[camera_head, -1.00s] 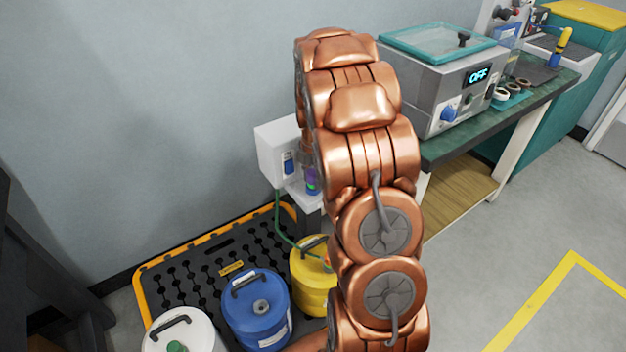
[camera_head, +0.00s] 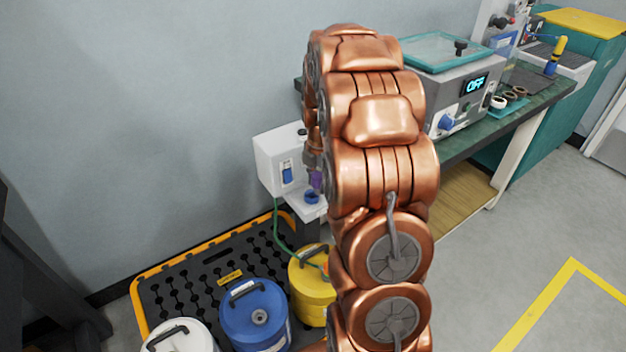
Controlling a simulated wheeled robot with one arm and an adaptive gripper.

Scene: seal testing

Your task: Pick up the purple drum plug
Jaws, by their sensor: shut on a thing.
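The purple drum plug (camera_head: 317,181) shows as a small purple patch at the left edge of my copper arm. It is held upright above a blue ring-shaped holder (camera_head: 311,197) on a small white stand. My gripper (camera_head: 316,170) is shut on the plug from above. Much of the gripper and part of the plug are hidden behind my arm.
A white box (camera_head: 279,158) with a blue switch stands left of the gripper. Below are a blue drum (camera_head: 254,318), a yellow drum (camera_head: 311,290) and a white drum (camera_head: 172,340) on a black spill pallet (camera_head: 190,275). A bench (camera_head: 470,143) with a tester is at right.

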